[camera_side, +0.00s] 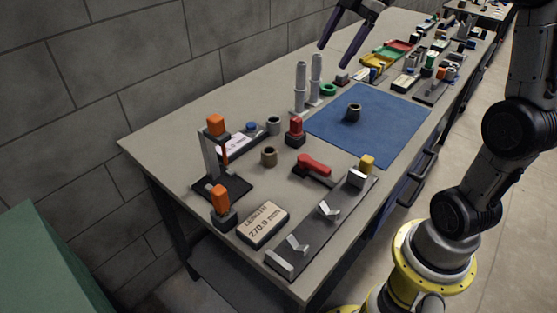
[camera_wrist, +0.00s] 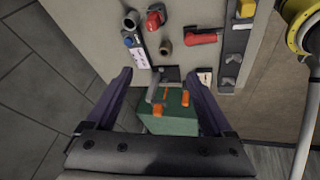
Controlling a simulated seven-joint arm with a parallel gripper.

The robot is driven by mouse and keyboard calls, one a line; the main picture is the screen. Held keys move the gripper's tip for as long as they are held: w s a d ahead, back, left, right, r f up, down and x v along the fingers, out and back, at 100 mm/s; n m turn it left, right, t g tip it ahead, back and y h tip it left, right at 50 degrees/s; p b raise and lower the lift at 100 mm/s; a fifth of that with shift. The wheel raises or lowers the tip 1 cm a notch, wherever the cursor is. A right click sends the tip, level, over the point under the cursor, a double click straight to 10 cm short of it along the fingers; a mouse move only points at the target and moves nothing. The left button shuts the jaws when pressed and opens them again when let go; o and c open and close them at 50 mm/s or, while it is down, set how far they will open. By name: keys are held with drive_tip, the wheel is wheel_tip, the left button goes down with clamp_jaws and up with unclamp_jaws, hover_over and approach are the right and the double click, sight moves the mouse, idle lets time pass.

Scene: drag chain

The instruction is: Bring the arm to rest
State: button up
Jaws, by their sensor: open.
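My gripper (camera_side: 333,56) hangs high above the far part of the workbench in the side view, its two dark purple fingers spread apart with nothing between them. In the wrist view my gripper (camera_wrist: 159,73) also shows spread fingers, one on each side. A black-based stand (camera_wrist: 155,90) with orange parts shows between and beyond them, clear of both. In the side view this stand (camera_side: 211,160) is at the near left of the bench, well away from the gripper. The fingers touch nothing that I can see.
A blue mat (camera_side: 390,130) bears a small dark bushing (camera_side: 353,112). Two grey posts (camera_side: 316,78) stand upright left of it. A red-handled tool (camera_side: 313,164), a labelled block (camera_side: 262,224) and a dark plate (camera_side: 320,232) lie nearer. Trays (camera_side: 386,54) and small parts crowd the far end.

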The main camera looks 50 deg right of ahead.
drive_tip(key=s+a+m+h, duration=0.2)
drive_tip(key=s+a+m, duration=0.1)
drive_tip(key=s+a, duration=0.95)
drive_tip(key=s+f+m+t+h, duration=0.1)
drive_tip(key=s+f+m+t, duration=0.1)
drive_tip(key=s+f+m, duration=0.5)
drive_tip(key=f+m, duration=0.1)
drive_tip(key=m, duration=0.3)
drive_tip(key=shift+d+m+h, duration=0.3)
drive_tip(key=shift+d, duration=0.1)
